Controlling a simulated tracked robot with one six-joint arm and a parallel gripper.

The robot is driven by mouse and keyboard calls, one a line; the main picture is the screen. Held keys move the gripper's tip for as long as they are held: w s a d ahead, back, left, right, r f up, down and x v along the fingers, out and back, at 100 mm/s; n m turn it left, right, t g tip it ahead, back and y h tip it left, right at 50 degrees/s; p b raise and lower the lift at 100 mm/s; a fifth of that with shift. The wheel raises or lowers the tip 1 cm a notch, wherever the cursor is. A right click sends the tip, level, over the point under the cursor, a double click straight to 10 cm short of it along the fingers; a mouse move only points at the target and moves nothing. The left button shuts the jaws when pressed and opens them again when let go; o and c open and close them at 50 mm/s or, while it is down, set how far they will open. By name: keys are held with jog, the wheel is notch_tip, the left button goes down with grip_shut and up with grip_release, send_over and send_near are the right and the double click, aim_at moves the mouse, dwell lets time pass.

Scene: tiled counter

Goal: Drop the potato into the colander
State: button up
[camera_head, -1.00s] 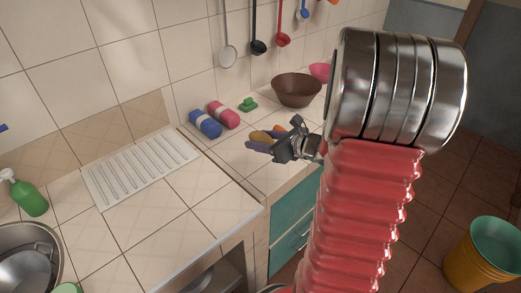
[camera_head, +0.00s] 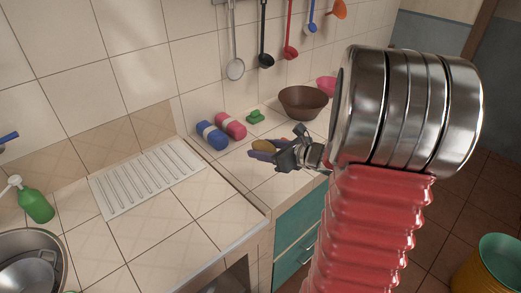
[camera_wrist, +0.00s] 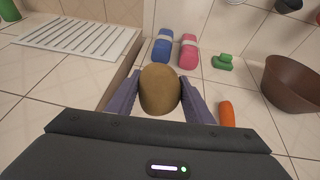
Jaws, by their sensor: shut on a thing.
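The brown potato (camera_wrist: 160,90) is between the purple fingers of my gripper (camera_wrist: 160,98), which are shut on it. In the head view the potato (camera_head: 265,146) shows partly behind my gripper (camera_head: 262,151), over the counter right of the drying rack. A metal vessel with a handle (camera_head: 30,272) sits in the sink at the lower left. A deep brown bowl (camera_head: 303,103) stands at the back right of the counter; it also shows in the wrist view (camera_wrist: 291,88). I cannot make out holes in either, so I cannot tell which is the colander.
A blue roll (camera_head: 212,136), a pink roll (camera_head: 231,126) and a green item (camera_head: 255,117) lie by the wall. A carrot (camera_wrist: 227,113) lies right of my gripper. A white ribbed rack (camera_head: 147,178) and a green bottle (camera_head: 36,206) are left. Utensils hang above.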

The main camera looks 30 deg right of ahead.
jog(key=shift+n+y, duration=0.4)
jog(key=shift+y, duration=0.1)
jog(key=w+a+f, duration=0.1)
jog(key=w+a, duration=0.1)
jog(key=a, duration=0.5)
jog(key=w+a+f, duration=0.1)
jog(key=w+a, duration=0.1)
jog(key=a, duration=0.6)
jog(key=w+a+f, duration=0.1)
jog(key=w+a, duration=0.1)
jog(key=a, duration=0.5)
jog(key=shift+a+f, duration=0.25)
jog(key=shift+a, duration=0.1)
jog(key=shift+a+f, duration=0.1)
jog(key=shift+a, duration=0.3)
jog(key=shift+s, duration=0.1)
